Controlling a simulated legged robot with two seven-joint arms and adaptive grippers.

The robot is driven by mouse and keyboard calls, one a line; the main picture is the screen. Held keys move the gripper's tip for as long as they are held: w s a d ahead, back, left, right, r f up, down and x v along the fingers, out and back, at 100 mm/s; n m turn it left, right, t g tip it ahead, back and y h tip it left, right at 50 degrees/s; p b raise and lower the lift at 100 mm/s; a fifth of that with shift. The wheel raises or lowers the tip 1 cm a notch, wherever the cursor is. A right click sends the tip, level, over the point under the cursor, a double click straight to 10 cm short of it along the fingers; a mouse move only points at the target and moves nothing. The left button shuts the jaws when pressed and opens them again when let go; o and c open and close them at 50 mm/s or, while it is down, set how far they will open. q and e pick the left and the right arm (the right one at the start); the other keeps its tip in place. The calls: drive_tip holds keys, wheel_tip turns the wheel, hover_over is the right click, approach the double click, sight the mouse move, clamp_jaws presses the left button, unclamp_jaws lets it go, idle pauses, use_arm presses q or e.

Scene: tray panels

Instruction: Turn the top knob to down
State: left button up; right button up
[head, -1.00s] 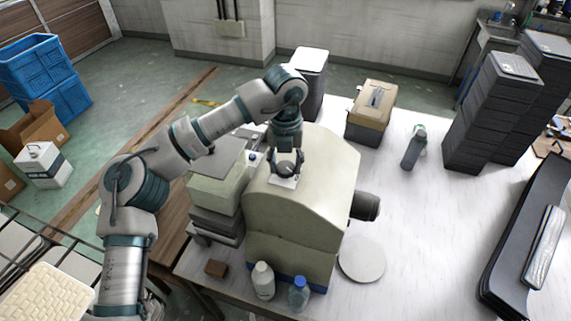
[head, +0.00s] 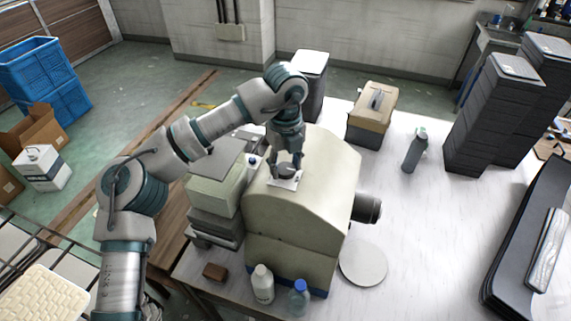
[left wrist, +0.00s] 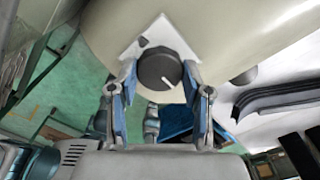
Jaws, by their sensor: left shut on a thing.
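The top knob (left wrist: 160,70) is a round dark knob with a white mark, set on a white plate (left wrist: 136,48) on a beige machine (head: 305,205). In the left wrist view the white mark points toward the lower right. In the head view the knob (head: 287,171) shows on the machine's top, below my left gripper. My left gripper (left wrist: 158,84) has its two blue-padded fingers on either side of the knob and is shut on it. In the head view the gripper (head: 287,168) is small and its fingertips are partly hidden. My right gripper is not in view.
A dark cylinder (head: 367,207) sticks out of the machine's right side. A white bottle (head: 262,284) and a blue-capped bottle (head: 298,298) stand in front. A grey bottle (head: 414,150), a tan box (head: 373,108) and dark stacked trays (head: 490,115) stand on the white table.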

sight(287, 167)
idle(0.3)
use_arm(q)
drive_tip(key=o, duration=1.2)
drive_tip(key=shift+w, duration=0.15)
drive_tip(key=shift+c, duration=0.2)
wheel_tip(287, 167, up, 12)
drive_tip(key=shift+d, duration=0.15)
drive_tip(key=shift+f, duration=0.15)
